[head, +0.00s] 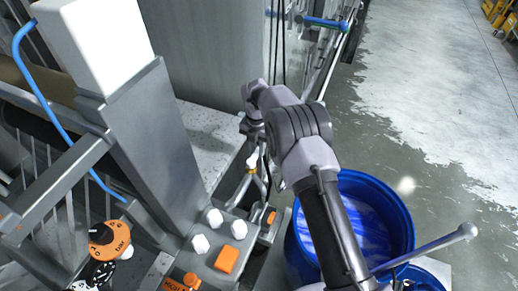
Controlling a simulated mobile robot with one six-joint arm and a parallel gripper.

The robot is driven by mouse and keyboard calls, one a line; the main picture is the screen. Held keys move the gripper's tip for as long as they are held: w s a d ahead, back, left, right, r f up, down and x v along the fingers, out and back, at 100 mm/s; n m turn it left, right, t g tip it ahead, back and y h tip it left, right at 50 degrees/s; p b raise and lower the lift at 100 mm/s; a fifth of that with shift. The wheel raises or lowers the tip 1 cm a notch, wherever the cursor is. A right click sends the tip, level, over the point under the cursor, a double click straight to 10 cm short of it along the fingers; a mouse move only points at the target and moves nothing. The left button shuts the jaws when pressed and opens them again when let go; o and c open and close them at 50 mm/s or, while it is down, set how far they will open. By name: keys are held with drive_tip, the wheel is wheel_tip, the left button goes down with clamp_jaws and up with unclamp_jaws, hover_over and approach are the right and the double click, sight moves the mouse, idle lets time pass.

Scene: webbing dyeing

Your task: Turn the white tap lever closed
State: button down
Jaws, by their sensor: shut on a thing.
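The white tap lever (252,160) shows as a small pale piece with a yellowish part just below it, left of the picture's middle. It sits above metal pipes beside the machine's grey panel. My gripper (257,147) points down from the end of my arm and is shut on the lever. The fingers are small in this view, and my wrist hides part of the lever. The lever's exact angle cannot be made out.
A blue barrel (405,225) with bluish contents stands on the right, partly behind my arm. The grey panel bears white knobs (213,217) and an orange button (227,259). An orange bar dial (108,239) is at lower left. Wet floor (400,130) lies open at right.

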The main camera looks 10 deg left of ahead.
sight(256, 151)
drive_tip(key=shift+w+a+r+n, duration=0.1)
drive_tip(key=shift+a+n, duration=0.05)
drive_tip(key=shift+n, duration=0.25)
drive_tip(key=c, duration=1.2)
unclamp_jaws()
wheel_tip(256, 151, up, 17)
drive_tip(key=p, duration=0.1)
drive_tip(key=shift+r+p, duration=0.2)
drive_tip(key=shift+p, duration=0.2)
